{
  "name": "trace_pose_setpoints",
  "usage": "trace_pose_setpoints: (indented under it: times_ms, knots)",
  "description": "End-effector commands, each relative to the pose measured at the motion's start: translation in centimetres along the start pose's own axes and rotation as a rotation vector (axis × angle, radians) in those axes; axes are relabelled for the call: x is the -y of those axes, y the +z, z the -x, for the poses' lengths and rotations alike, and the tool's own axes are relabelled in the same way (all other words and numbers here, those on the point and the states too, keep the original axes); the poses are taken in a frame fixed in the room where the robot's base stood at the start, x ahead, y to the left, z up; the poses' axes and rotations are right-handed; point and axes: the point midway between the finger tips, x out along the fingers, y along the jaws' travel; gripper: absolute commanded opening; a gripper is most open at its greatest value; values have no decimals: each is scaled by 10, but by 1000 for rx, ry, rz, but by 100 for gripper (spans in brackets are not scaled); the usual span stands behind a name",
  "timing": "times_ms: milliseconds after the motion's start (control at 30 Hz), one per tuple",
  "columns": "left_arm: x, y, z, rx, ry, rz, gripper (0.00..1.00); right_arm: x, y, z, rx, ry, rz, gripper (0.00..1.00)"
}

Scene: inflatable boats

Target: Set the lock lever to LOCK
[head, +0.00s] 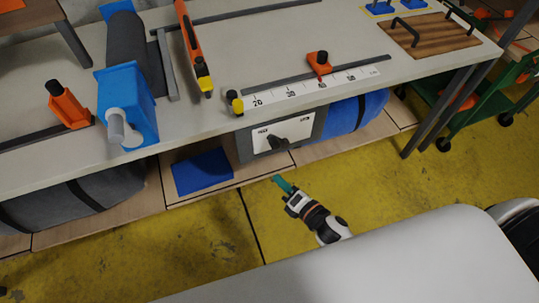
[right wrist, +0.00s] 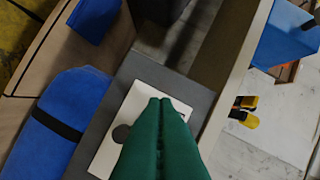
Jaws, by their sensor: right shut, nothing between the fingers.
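A grey lock box (head: 244,145) is mounted under the front edge of the workbench, with a white plate (head: 298,131) on its face. A dark lever (head: 274,142) sits on the plate, its knob toward the lower left. Small labels at the plate's upper left and upper right are too small to read. My right gripper (head: 278,180) is shut and empty, below and in front of the box, apart from the lever. In the right wrist view its green fingertips (right wrist: 160,102) cover part of the plate, and a dark round part of the lever (right wrist: 121,133) shows beside them. My left gripper is out of view.
The workbench top (head: 215,130) overhangs the box. A blue roll (head: 352,115) lies right of the box on the lower shelf, and a folded blue piece (head: 203,172) lies left. A ruler with an orange slider (head: 319,63) is above. The yellow floor in front is clear.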

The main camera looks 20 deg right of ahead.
Motion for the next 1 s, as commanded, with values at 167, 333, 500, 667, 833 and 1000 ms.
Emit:
trace_pose_setpoints:
  times_ms: [167,333,500,667,833,1000]
  knots:
    - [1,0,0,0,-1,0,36,-1,0,0,0,2,-3,0]
    - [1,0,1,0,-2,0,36,-1,0,-7,0,3,-5,0]
    - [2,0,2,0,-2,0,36,0,0,-35,-1,1,-6,0]
    - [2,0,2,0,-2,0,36,0,0,-71,-1,1,-7,0]
    - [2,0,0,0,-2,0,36,-1,0,-105,-1,2,-6,0]
    - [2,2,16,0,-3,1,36,0,-27,-91,1,5,-3,0]
